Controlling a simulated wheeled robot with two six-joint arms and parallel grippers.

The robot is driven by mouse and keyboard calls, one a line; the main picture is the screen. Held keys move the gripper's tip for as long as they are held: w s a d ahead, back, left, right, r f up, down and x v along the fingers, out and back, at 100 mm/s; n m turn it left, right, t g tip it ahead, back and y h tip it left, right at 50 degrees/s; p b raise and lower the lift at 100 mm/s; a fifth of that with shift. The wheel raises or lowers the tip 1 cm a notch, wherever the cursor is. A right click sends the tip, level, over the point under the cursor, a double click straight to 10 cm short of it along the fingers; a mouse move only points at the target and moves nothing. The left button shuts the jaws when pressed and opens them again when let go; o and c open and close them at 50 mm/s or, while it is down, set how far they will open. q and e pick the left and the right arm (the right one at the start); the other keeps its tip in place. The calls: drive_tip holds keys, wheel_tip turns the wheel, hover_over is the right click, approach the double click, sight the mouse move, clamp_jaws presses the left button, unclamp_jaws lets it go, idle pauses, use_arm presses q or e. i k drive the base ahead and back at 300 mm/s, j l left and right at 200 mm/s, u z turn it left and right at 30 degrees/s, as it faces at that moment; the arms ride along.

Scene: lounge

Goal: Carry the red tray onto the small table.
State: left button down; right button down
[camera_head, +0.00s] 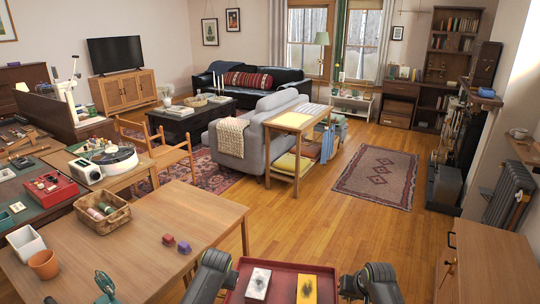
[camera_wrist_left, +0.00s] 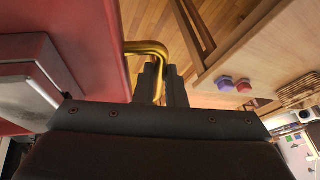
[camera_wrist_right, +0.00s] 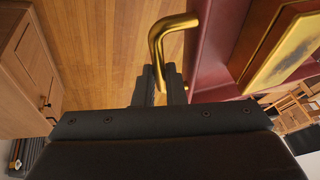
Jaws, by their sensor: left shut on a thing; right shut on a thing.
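The red tray (camera_head: 282,284) is at the bottom of the head view, in front of me, held level as far as I can see. A white block-like item (camera_head: 258,283) and a yellow one (camera_head: 306,288) lie on it. My left gripper (camera_head: 230,277) is shut on the tray's left brass handle (camera_wrist_left: 150,47). My right gripper (camera_head: 350,285) is shut on the right brass handle (camera_wrist_right: 165,35). The tray's near edge is cut off. A small light-wood table (camera_head: 290,120) with a lower shelf stands ahead, beside the grey sofa; its top looks largely clear.
A large wooden table (camera_head: 160,235) is close on the left, with a basket (camera_head: 102,212) and two small blocks. A wooden cabinet (camera_head: 490,262) stands close on the right. Open wood floor (camera_head: 310,220) and a patterned rug (camera_head: 378,176) lie ahead.

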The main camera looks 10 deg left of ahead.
sight(187, 208)
drive_tip(key=i, duration=3.55)
drive_tip(key=i+u, duration=0.15)
drive_tip(key=u, duration=2.15)
